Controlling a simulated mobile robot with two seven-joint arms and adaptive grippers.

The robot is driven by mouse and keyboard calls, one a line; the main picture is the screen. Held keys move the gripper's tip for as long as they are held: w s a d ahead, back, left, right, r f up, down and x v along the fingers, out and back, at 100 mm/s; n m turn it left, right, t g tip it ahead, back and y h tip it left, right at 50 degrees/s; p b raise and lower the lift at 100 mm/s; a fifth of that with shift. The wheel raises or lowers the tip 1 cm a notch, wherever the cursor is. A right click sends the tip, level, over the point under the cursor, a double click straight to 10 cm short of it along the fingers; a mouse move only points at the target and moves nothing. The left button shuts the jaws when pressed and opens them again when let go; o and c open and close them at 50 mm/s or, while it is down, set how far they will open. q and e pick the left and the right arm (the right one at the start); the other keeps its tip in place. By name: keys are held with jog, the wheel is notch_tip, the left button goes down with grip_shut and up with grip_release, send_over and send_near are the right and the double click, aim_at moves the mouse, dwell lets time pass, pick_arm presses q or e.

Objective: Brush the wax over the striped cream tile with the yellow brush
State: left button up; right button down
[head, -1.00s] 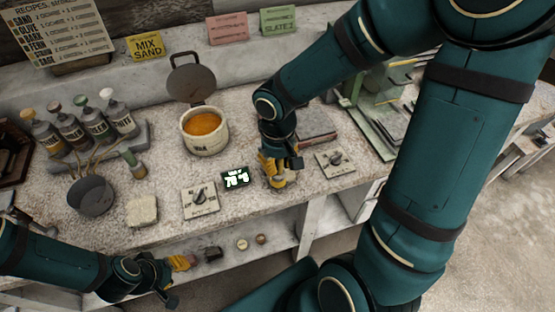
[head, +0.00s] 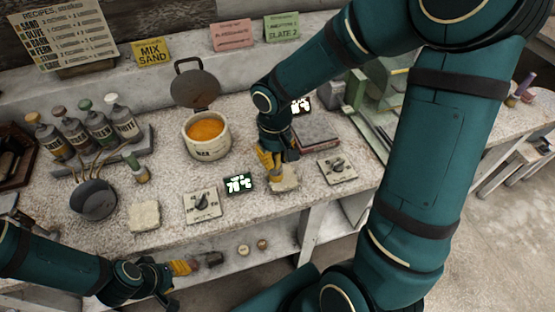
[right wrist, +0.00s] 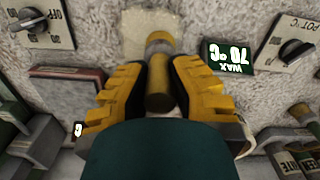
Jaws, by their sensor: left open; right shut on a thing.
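A cream tile (head: 284,181) lies on the bench under my right gripper (head: 272,163); I cannot make out stripes on it. The tile also shows at the top of the right wrist view (right wrist: 138,28). My right gripper (right wrist: 158,88) is shut on the yellow brush (right wrist: 159,42), whose handle runs between the fingers and whose head is over the tile's near edge. Whether the bristles touch is hidden. The wax pot (head: 207,150), lid raised, holds orange wax (head: 206,130). My left gripper (head: 183,280) is open and empty at the front left, below the bench top.
Another cream tile (head: 144,215) lies at the left, near a dark pan (head: 93,200) and several bottles (head: 97,124). A wax temperature display (head: 238,184) stands between two dial plates, left (head: 201,205) and right (head: 337,168).

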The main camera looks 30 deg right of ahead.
jog(key=shift+s, duration=0.15)
jog(key=shift+s+a+b, duration=0.25)
jog(key=shift+s, duration=0.6)
jog(key=shift+s+a+b, duration=0.2)
jog(key=shift+s+b, duration=0.05)
jog(key=shift+s, duration=0.6)
jog(key=shift+w+d, duration=0.25)
jog(key=shift+w, duration=0.7)
jog(key=shift+w+d, duration=0.2)
jog(key=shift+w, duration=0.7)
jog(key=shift+s+a+r+p, duration=0.2)
jog(key=shift+s+r+p, duration=0.5)
jog(key=shift+s, duration=0.25)
jog(key=shift+f+b, duration=0.7)
jog(key=shift+b, duration=0.05)
jog(key=shift+s, duration=0.1)
